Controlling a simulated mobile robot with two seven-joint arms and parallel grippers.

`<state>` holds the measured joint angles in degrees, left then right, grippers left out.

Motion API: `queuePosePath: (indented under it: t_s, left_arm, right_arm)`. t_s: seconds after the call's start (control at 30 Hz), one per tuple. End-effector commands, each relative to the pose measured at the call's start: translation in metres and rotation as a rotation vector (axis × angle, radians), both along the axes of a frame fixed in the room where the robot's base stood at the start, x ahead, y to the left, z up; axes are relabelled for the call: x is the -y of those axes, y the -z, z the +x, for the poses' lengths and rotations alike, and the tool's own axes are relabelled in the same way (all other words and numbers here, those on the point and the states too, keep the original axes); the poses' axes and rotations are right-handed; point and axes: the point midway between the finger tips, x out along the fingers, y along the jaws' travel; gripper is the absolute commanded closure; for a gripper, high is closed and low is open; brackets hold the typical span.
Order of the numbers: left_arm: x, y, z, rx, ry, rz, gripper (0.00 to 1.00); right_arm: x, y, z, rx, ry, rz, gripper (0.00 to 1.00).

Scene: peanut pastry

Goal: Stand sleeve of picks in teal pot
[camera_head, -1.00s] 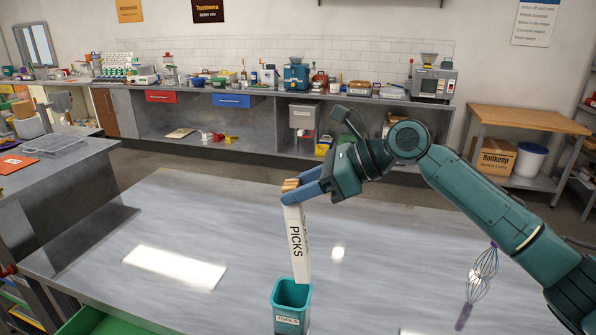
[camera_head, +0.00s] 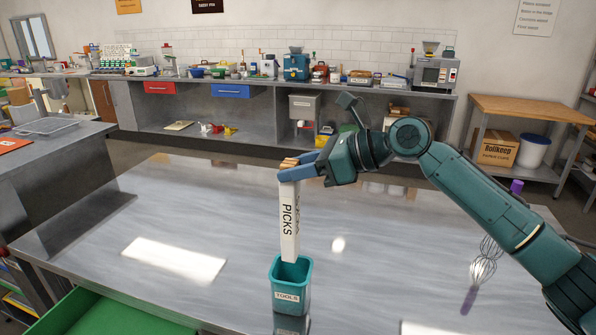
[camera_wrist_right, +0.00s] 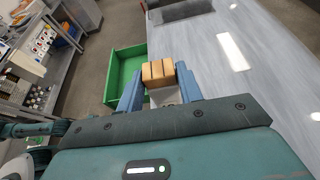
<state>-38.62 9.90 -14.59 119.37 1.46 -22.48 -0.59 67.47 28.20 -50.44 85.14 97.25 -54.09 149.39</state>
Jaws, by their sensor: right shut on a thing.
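The sleeve of picks (camera_head: 289,225) is a tall white box marked PICKS with tan wooden ends on top. My right gripper (camera_head: 290,173) is shut on its upper end and holds it nearly upright. The right wrist view shows the wooden ends (camera_wrist_right: 158,72) between the two blue fingers of this gripper (camera_wrist_right: 160,88). The teal pot (camera_head: 291,300), labelled TOOLS, stands on the table directly below. The sleeve's lower end overlaps the pot's open mouth in the head view; I cannot tell whether it is inside or just above. My left gripper is not in view.
The grey metal table (camera_head: 180,215) is mostly clear around the pot. A whisk (camera_head: 478,275) lies at the right, near my arm. A purple-topped item (camera_head: 516,187) is partly hidden behind my arm. An open green drawer (camera_head: 105,315) juts out at the lower left.

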Motion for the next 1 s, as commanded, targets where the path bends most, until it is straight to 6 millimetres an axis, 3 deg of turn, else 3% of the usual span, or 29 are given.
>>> queuePosePath:
  t_s: [0.2,1.0]
  left_arm:
    - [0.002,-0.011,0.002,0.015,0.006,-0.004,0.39]
    - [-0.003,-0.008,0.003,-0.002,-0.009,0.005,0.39]
  right_arm:
    - [0.000,0.017,0.000,-0.003,0.000,0.002,0.88]
    - [0.000,0.082,0.000,-0.002,-0.001,0.001,0.88]
